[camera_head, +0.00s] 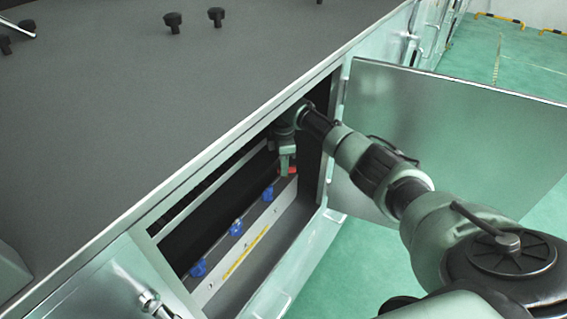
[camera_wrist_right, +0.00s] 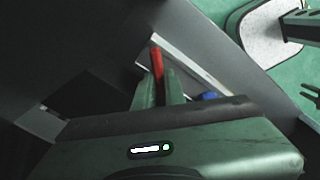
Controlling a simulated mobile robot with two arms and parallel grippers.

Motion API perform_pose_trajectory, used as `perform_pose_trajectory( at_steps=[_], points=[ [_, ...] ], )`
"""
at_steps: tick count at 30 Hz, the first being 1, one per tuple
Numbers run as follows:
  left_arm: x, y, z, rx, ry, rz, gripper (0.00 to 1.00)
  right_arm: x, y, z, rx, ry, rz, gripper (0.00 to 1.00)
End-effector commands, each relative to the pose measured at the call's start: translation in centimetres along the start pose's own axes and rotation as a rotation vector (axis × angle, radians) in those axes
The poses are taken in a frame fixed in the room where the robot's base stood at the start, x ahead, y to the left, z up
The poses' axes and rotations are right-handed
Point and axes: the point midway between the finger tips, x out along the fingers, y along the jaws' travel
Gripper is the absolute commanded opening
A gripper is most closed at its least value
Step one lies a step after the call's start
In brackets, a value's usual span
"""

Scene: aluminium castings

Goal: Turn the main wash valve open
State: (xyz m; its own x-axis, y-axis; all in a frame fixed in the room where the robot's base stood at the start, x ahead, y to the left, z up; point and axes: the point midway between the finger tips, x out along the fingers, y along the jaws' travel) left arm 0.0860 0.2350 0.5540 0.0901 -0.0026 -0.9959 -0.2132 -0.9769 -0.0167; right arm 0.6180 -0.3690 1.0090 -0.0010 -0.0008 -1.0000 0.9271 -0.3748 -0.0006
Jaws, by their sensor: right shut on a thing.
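The red valve handle (camera_head: 293,169) is inside the open cabinet, at the far end of a row of blue valves. Only a small part of it shows in the head view, beside my right gripper (camera_head: 287,165). In the right wrist view the red handle (camera_wrist_right: 157,62) stands up between the two fingers of my right gripper (camera_wrist_right: 159,90), which is shut on it. The valve body below the handle is hidden. My left gripper is in neither view.
Blue valves (camera_head: 237,229) line the cabinet near a pale strip with a yellow label (camera_head: 246,252). An open metal door (camera_head: 460,130) stands right of my right arm; another door (camera_head: 100,285) is at lower left. Black knobs (camera_head: 173,20) sit on the grey top (camera_head: 150,110).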

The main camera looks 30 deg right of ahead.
Motion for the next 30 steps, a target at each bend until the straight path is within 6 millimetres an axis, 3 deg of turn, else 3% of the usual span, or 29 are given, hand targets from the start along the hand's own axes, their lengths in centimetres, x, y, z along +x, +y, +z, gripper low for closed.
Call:
perform_pose_trajectory(
  at_steps=[18,30],
  points=[
    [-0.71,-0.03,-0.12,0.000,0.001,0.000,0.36,-0.18,-0.53,-0.11,-0.561,0.006,0.006,0.00],
    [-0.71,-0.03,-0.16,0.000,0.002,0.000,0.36,-0.14,-0.73,0.02,-0.759,0.005,0.005,0.00]
  ],
)
